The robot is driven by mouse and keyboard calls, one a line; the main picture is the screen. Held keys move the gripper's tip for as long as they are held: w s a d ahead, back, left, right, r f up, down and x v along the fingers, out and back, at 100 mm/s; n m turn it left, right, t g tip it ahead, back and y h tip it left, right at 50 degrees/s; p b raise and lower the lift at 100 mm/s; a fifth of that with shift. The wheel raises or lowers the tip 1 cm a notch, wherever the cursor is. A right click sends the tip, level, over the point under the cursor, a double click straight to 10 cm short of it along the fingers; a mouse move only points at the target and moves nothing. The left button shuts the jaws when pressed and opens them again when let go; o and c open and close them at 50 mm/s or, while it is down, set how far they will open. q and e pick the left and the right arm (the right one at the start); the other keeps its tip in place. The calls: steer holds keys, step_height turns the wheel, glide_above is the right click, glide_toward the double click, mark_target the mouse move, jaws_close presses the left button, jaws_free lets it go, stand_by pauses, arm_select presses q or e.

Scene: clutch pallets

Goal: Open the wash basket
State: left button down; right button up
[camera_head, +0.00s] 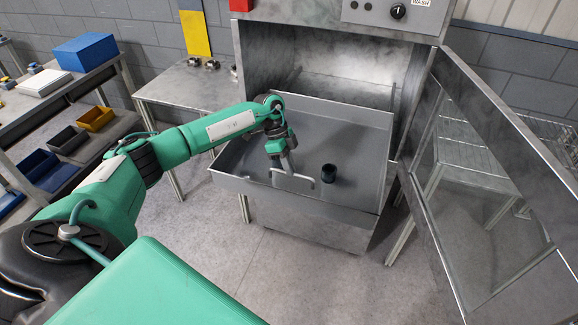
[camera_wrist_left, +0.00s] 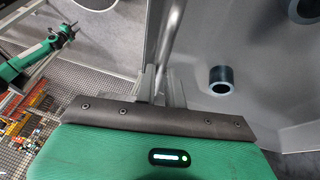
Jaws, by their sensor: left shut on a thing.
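The wash basket (camera_head: 225,183) is a grey metal tray that juts out from the front of the washer cabinet. A thin bent grey handle (camera_head: 305,179) shows at my left gripper (camera_head: 284,163), which is shut on it. In the left wrist view the handle (camera_wrist_left: 172,35) runs up from between my gripper's fingers (camera_wrist_left: 160,85). A dark ring-shaped part (camera_head: 328,173) sits on the basket's floor, right of the gripper. It also shows in the left wrist view (camera_wrist_left: 221,80). My right gripper is not in the head view.
The washer cabinet (camera_head: 290,65) stands open, its door (camera_head: 490,190) swung out to the right with a glossy panel. A grey table (camera_head: 185,92) is left of the cabinet. A shelf with bins (camera_head: 68,139) is at far left. The floor in front (camera_head: 285,275) is clear.

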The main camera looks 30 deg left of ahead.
arm_select(q)
steer(key=shift+w+r, duration=0.1)
steer(key=c, duration=1.5)
jaws_free()
steer(key=shift+a, duration=0.1)
steer(key=b+v, duration=0.5)
steer(key=v, duration=0.8)
steer(key=shift+a+r, duration=0.2)
steer(key=shift+r, duration=0.15)
